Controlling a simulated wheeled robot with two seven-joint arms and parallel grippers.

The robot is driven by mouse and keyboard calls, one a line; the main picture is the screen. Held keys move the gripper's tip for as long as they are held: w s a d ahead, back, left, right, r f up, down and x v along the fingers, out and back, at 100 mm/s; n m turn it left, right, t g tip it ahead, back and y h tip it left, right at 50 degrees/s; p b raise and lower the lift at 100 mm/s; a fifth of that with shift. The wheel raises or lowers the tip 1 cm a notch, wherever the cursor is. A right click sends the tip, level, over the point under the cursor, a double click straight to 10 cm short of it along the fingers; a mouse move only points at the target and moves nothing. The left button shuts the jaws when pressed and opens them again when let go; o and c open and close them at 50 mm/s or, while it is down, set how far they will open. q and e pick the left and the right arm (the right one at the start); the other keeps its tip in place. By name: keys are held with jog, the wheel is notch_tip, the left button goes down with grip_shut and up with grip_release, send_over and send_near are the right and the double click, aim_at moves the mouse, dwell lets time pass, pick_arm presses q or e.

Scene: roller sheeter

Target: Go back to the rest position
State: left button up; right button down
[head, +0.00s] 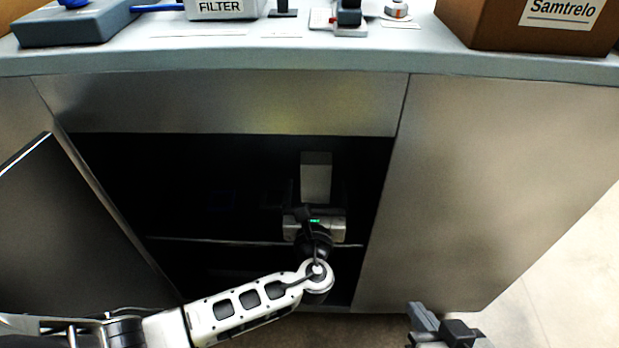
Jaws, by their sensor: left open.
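My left arm reaches from the lower left into a dark open cabinet (230,105) under the counter. My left gripper (317,192) is inside the opening, and it is open. A pale grey block-like thing (316,172) shows just beyond it, between its fingers as seen from here; I cannot tell whether they touch. My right gripper (440,322) is low at the right, outside the cabinet and in front of its right panel. Its fingers are seen from above, and whether they are apart is unclear. The inside of the cabinet is mostly too dark to see.
A door (75,225) stands swung open at the left. A shelf edge (220,241) crosses the opening. The counter (400,58) above holds a box labelled FILTER (222,8), a brown Samtrelo box (530,28) and small items. Floor (560,290) is clear at the right.

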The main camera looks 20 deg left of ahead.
pick_arm(q)
jog(key=shift+s+d, duration=0.25)
jog(key=shift+s, duration=0.45)
pick_arm(e)
jog(key=shift+s+d+f, duration=0.1)
jog(key=shift+s+f, duration=0.1)
jog(key=shift+s, duration=0.05)
jog(key=shift+w+r, duration=0.15)
